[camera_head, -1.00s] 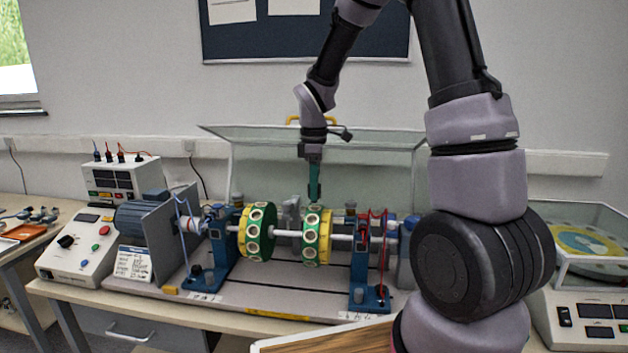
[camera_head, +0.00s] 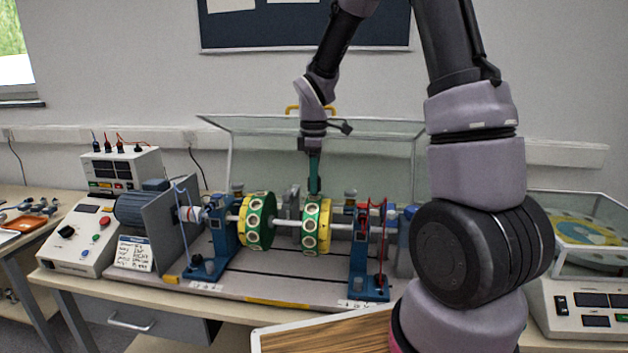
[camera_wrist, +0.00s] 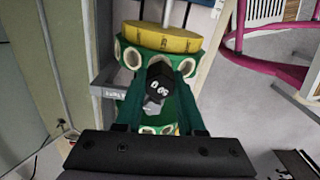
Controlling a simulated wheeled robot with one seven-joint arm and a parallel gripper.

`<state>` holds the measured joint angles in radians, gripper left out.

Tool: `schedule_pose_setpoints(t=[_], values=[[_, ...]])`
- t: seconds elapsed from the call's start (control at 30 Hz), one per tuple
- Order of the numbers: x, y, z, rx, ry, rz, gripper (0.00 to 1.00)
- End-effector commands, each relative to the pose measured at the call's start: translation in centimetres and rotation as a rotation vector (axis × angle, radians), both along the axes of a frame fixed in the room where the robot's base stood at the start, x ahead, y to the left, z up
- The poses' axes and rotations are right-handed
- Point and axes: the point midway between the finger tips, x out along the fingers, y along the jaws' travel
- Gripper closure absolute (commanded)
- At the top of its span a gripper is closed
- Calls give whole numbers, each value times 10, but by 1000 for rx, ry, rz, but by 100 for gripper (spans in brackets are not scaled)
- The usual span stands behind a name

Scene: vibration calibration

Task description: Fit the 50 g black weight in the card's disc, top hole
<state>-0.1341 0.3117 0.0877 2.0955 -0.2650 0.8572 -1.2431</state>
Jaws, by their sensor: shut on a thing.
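My gripper (camera_head: 314,192) points down over the right-hand disc (camera_head: 311,228) on the shaft, its fingertips at the disc's top rim. In the wrist view my gripper (camera_wrist: 160,108) is shut on the black weight (camera_wrist: 160,78), whose top bears pale digits I cannot read for sure. The weight is over the green rim of the disc (camera_wrist: 104,64); whether it is seated in the top hole, hidden beneath it, I cannot tell. White-ringed holes show on either side of it. The left-hand disc (camera_head: 262,232) is also green and yellow. The card (camera_head: 134,254) leans at the motor plate, its writing too small to read.
Blue bearing stands (camera_head: 222,240) hold the shaft at both ends. A clear raised cover (camera_head: 375,150) stands behind the rig. A control box (camera_head: 80,238) is at left, a wooden board (camera_head: 325,338) in front.

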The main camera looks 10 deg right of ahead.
Motion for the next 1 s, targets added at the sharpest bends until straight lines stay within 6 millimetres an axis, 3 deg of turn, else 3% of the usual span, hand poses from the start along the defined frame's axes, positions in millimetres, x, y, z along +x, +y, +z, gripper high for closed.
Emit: schedule_pose_setpoints(t=[1.0], values=[[0,0,-12,0,-1,0,100]])
